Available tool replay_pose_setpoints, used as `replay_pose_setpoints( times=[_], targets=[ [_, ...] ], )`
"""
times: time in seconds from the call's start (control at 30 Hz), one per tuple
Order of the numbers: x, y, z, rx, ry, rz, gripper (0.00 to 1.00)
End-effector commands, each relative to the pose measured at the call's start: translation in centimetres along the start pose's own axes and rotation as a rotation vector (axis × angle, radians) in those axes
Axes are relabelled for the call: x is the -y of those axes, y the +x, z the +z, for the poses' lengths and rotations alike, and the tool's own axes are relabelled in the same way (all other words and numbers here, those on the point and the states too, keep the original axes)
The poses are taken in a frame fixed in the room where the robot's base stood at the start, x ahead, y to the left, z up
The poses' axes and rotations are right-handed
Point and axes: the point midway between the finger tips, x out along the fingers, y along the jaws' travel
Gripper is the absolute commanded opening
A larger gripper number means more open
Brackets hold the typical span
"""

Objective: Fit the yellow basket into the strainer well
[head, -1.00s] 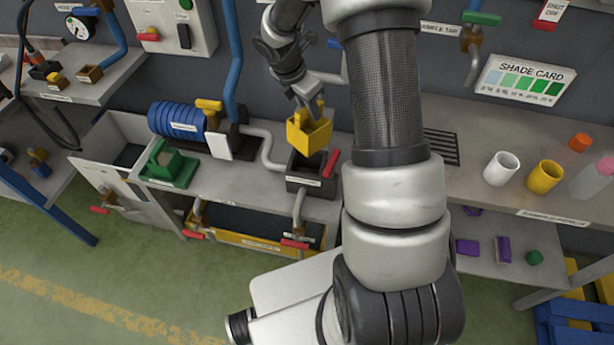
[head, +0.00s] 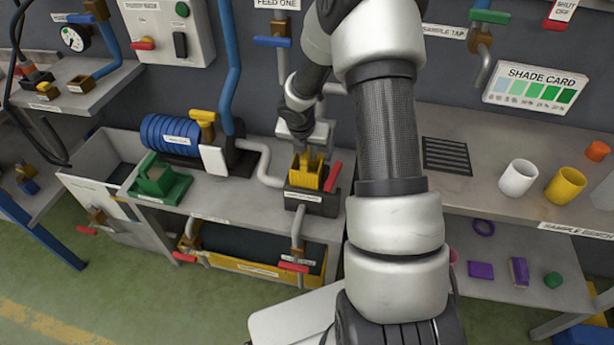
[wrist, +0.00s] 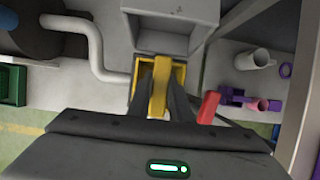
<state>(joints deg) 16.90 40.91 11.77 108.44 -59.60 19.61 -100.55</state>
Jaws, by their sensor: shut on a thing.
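The yellow basket (head: 308,176) is upright at the mouth of the strainer well, a dark labelled box (head: 312,201) on the grey bench. Its upper part shows above the well's rim; I cannot tell how deep its lower part sits. My gripper (head: 304,155) is above the basket, shut on its upright yellow handle. In the wrist view the gripper fingers (wrist: 168,105) close on the handle, and the basket's yellow rim (wrist: 180,76) shows around them. The well is mostly hidden in the wrist view.
A red lever (head: 333,177) stands close at the well's right side. A grey pipe (head: 262,160) runs to its left. A green block in a green tray (head: 160,184) is farther left. White (head: 518,178) and yellow cups (head: 565,186) stand on the right bench.

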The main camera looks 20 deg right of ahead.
Motion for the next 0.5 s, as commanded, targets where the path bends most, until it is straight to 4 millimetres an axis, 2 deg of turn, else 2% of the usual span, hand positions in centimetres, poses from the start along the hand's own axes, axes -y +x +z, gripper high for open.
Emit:
replay_pose_setpoints(
  times=[0.03,0.1,0.33,0.5],
  targets=[
    [-0.1,1.4,-0.6,0.0,-0.001,0.0,0.0],
    [-0.1,2.3,-0.9,0.001,-0.001,0.0,0.0],
    [0.0,3.8,-1.5,0.001,0.001,0.0,0.0],
    [0.0,6.2,-2.6,0.0,0.0,-0.001,0.0]
  ],
)
